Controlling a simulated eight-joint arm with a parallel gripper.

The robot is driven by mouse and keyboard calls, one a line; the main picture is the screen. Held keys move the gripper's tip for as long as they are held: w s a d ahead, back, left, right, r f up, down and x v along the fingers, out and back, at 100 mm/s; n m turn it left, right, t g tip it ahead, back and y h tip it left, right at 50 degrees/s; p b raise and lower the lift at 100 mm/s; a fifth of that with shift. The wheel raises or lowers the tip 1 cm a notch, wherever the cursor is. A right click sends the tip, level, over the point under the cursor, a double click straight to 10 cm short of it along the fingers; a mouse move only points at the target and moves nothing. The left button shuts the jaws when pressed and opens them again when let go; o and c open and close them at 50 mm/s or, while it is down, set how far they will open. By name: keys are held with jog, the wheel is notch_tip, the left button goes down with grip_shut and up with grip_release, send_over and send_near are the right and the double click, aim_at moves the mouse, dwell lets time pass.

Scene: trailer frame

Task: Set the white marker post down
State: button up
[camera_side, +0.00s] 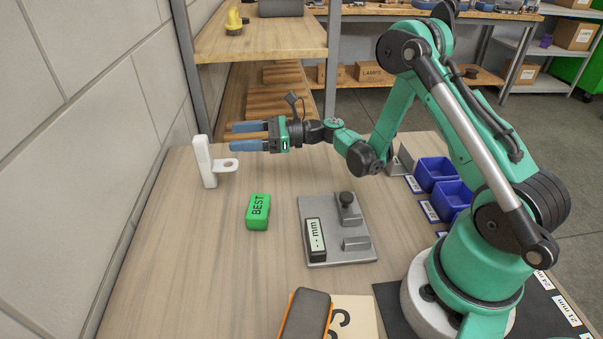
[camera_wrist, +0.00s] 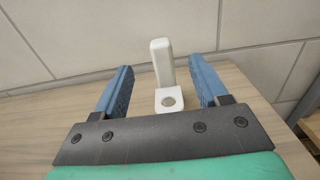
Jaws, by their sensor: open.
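The white marker post (camera_side: 204,162) stands upright on the wooden table near the wall. A flat white tab with a round hole juts from it toward my gripper. My gripper (camera_side: 238,136) is open, with blue fingers spread and pointing at the post from the right. In the wrist view the post (camera_wrist: 163,65) shows between and beyond the two fingers of my gripper (camera_wrist: 164,88), with its tab nearer to me. Neither finger appears to touch the post. In the side view the post's base meets the tabletop.
A green block marked BEST (camera_side: 258,212) lies on the table in front of the post. A grey metal fixture plate (camera_side: 337,230) is to its right. Blue bins (camera_side: 436,173) stand at the right edge. A grey wall (camera_side: 80,130) runs along the left. Shelving (camera_side: 260,40) stands behind.

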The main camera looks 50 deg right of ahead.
jog(key=s+r+n+g+h, duration=0.2)
jog(key=s+n+h, duration=0.4)
jog(key=n, duration=0.7)
jog(key=s+r+n+g+h, duration=0.3)
jog(key=s+n+h, duration=0.3)
jog(key=n, duration=0.8)
jog(key=s+a, duration=0.1)
jog(key=s, duration=0.2)
jog(key=shift+s+g+h, duration=0.3)
jog(key=shift+s+h, duration=0.1)
